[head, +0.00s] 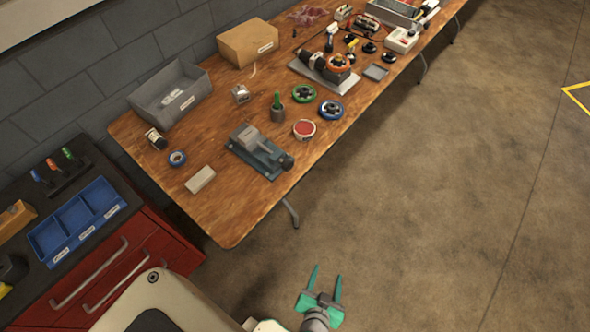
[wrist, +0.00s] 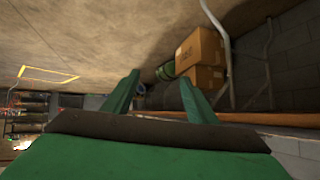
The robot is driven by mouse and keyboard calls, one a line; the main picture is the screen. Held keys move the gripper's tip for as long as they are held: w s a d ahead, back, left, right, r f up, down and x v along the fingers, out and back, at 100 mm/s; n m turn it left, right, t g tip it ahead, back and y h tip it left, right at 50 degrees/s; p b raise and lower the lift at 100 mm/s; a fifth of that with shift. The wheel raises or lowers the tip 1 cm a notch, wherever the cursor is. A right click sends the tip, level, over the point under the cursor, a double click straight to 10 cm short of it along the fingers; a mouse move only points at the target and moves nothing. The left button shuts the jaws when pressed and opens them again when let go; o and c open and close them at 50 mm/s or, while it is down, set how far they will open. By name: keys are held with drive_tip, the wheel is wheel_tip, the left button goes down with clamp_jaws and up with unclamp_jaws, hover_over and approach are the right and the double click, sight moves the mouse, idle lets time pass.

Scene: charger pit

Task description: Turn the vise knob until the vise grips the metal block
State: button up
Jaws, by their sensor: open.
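The vise (head: 258,150) is a blue-grey tool on the wooden table, near its front edge. Its dark knob (head: 287,162) is at its right end, by the table edge. A light grey block (head: 200,179) lies on the table to the left of the vise, apart from it; I cannot tell whether it is the metal block. No block can be made out between the vise jaws. My gripper (head: 326,277) is open and empty over the floor, in front of the table and well apart from the vise. Its green fingers also show in the wrist view (wrist: 158,95).
A red cabinet (head: 120,262) stands at left. Open floor (head: 450,200) lies to the right.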

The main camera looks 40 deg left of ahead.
drive_tip(key=w+a+f+n+g+y, duration=0.2)
drive_tip(key=w+a+n+y, duration=0.15)
drive_tip(key=w+a, duration=0.4)
drive_tip(key=n+g+y, duration=0.7)
drive_tip(key=n+y, duration=0.4)
drive_tip(key=n, duration=0.1)
approach(291, 167)
drive_tip(key=a, duration=0.8)
drive_tip(key=shift+w+f, duration=0.1)
drive_tip(key=shift+w, duration=0.15)
drive_tip(key=c, duration=1.1)
drive_tip(key=shift+o, duration=0.2)
drive_tip(key=shift+m, duration=0.45)
